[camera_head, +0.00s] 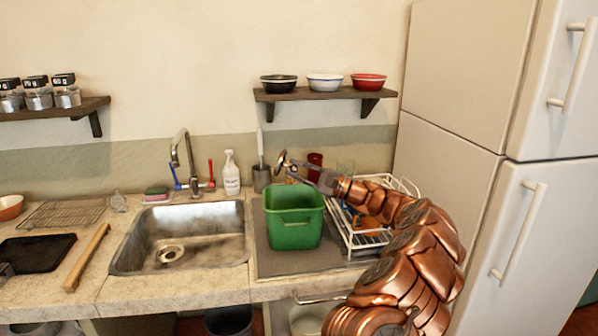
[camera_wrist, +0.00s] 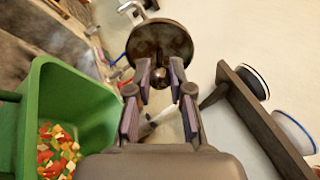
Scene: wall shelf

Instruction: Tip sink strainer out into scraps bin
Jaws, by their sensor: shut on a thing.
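The sink strainer (camera_head: 281,160) is a small round dark metal disc, held up on its edge above the back of the green scraps bin. Its round face shows in the wrist view (camera_wrist: 160,40), with no coloured bits visible on it. My gripper (camera_wrist: 161,76) is shut on the strainer's small central knob; in the head view the gripper (camera_head: 297,168) is above the bin's back right. The green bin (camera_head: 293,231) stands upright on the grey mat right of the sink. The wrist view shows the bin (camera_wrist: 92,98) with red, yellow and green scraps (camera_wrist: 58,150) inside.
A white dish rack (camera_head: 365,244) stands close right of the bin, under my arm. The sink (camera_head: 185,240) and tap (camera_head: 186,155) are left. A wall shelf (camera_head: 325,95) with three bowls is above. A utensil holder (camera_head: 262,179) stands behind the bin.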

